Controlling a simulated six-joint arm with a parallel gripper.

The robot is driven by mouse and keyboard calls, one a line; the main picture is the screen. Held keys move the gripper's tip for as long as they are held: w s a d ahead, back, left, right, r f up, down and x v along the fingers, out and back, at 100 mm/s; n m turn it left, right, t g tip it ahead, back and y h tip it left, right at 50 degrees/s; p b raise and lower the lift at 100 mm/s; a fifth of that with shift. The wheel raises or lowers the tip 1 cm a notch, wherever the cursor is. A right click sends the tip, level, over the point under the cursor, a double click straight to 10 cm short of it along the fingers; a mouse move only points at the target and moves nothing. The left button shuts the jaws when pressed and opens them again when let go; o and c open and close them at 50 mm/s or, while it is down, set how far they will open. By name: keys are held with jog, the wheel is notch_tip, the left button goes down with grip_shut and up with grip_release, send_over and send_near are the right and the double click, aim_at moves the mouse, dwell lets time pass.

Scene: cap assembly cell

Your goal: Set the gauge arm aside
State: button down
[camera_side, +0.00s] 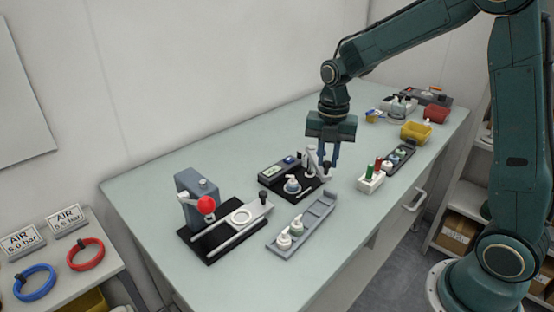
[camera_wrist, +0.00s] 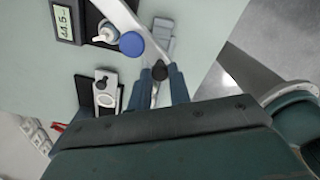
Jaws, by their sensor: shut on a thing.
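The gauge arm (camera_side: 313,158) is a pale bar at the gauge station; in the wrist view it is a white bar (camera_wrist: 120,14) with a blue disc (camera_wrist: 131,44) beside it and a black knob (camera_wrist: 160,70) at its near end. My gripper (camera_side: 331,168) points down at the right of the station, and its fingers (camera_wrist: 157,82) are shut on the arm's knob end. The gauge box with a display (camera_side: 282,168) stands on a black base. A white-topped bottle (camera_side: 292,185) stands on that base, also seen in the wrist view (camera_wrist: 106,33).
A grey tray (camera_side: 318,214) with white-topped pieces lies in front. A press with a red ball (camera_side: 206,205) stands left. A white block with green and red pegs (camera_side: 371,181) stands right, near a dark tray (camera_side: 402,150) and a yellow bin (camera_side: 416,132). The table's left rear is clear.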

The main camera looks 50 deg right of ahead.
jog(key=s+d+n, duration=0.2)
jog(key=d+n, duration=0.3)
jog(key=shift+d+n, duration=0.3)
jog(key=shift+d, duration=0.05)
dwell(0.4)
jog(key=c, duration=1.3)
grip_release()
jog(key=shift+s, duration=0.1)
notch_tip(320, 180, up, 14)
